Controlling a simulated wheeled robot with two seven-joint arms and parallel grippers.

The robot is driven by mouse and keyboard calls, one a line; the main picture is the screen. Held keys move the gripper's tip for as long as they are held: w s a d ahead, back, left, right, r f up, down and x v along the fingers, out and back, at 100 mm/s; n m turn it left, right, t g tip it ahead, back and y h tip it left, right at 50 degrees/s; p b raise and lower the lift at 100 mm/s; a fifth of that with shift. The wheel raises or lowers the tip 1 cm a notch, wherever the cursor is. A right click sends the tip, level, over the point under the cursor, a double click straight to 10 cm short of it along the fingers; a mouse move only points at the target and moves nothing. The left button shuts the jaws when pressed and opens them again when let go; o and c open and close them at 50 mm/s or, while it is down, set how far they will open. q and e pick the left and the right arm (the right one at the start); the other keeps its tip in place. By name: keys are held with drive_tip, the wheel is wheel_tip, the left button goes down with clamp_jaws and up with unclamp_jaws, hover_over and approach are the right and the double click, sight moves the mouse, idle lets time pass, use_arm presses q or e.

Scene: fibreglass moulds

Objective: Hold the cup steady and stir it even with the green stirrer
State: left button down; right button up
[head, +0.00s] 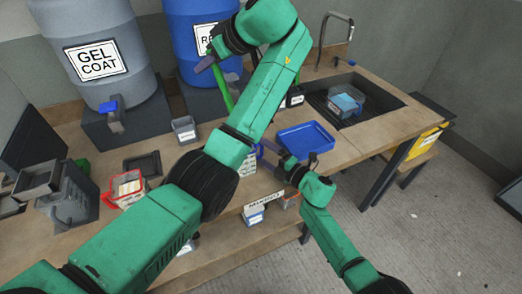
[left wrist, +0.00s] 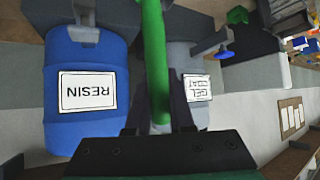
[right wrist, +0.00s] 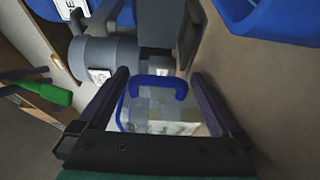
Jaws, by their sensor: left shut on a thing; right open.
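My left gripper (head: 207,62) is shut on the green stirrer (head: 222,90), high in front of the blue resin drum. The stirrer (left wrist: 155,60) runs between the fingers in the left wrist view. The clear cup (right wrist: 155,110) with a blue handle (right wrist: 155,82) lies between the open fingers of my right gripper (right wrist: 160,100) in the right wrist view. In the head view, the cup is mostly hidden behind my left arm; its blue handle (head: 259,151) shows beside my right gripper (head: 268,158). I cannot tell whether the fingers touch the cup.
A blue tray (head: 305,138) lies right of the cup on the wooden bench. The gel coat drum (head: 95,50) and resin drum (head: 195,35) stand behind. A red-rimmed box (head: 126,187) and grey bins (head: 70,195) are at left. A sink (head: 375,97) is at right.

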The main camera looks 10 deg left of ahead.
drive_tip(key=shift+w+a, duration=0.1)
drive_tip(key=shift+a, duration=0.05)
clamp_jaws()
idle(0.9)
